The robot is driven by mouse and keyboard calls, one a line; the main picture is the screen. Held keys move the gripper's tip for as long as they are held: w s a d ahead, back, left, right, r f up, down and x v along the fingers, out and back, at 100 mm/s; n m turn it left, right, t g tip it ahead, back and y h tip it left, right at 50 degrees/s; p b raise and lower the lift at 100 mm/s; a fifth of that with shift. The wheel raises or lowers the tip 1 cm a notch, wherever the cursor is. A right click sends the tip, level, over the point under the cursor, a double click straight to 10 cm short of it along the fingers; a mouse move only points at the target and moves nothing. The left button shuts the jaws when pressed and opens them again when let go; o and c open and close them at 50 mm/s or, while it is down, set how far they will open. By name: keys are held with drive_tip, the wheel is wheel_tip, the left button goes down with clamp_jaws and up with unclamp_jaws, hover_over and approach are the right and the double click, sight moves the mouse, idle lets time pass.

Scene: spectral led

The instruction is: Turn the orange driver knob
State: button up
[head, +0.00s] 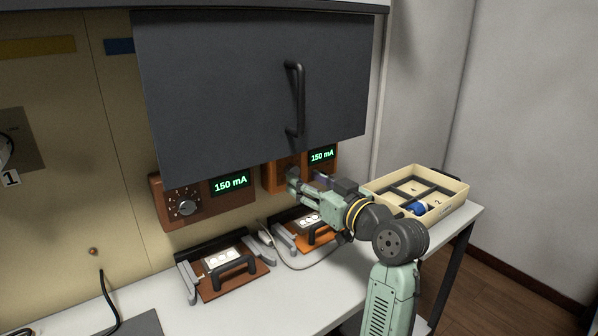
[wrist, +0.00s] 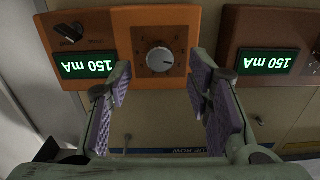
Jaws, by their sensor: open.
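The orange driver (head: 270,179) is on the back panel, partly hidden by my arm and the dark door; its display reads 150 mA. In the wrist view the orange driver (wrist: 118,22) appears upside down. Its round grey knob (wrist: 160,59) sits on a dark square dial plate with a white pointer mark. My gripper (wrist: 160,78) is open, with one purple-padded finger on each side of the knob in the picture. No contact with the knob shows. In the head view my gripper (head: 304,184) reaches the driver's front, and the knob is hidden there.
A brown driver (head: 202,200), also reading 150 mA, is at left. A dark door (head: 250,90) with a handle hangs just above. Two fixtures (head: 222,262) (head: 306,232) sit on the white bench below. A divided cream tray (head: 450,203) holding a blue object is at right.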

drive_tip(key=x, duration=0.3)
drive_tip(key=shift+w+a+p, duration=0.1)
drive_tip(key=shift+w+p, duration=0.05)
drive_tip(key=shift+p, duration=0.15)
clamp_jaws()
idle(0.4)
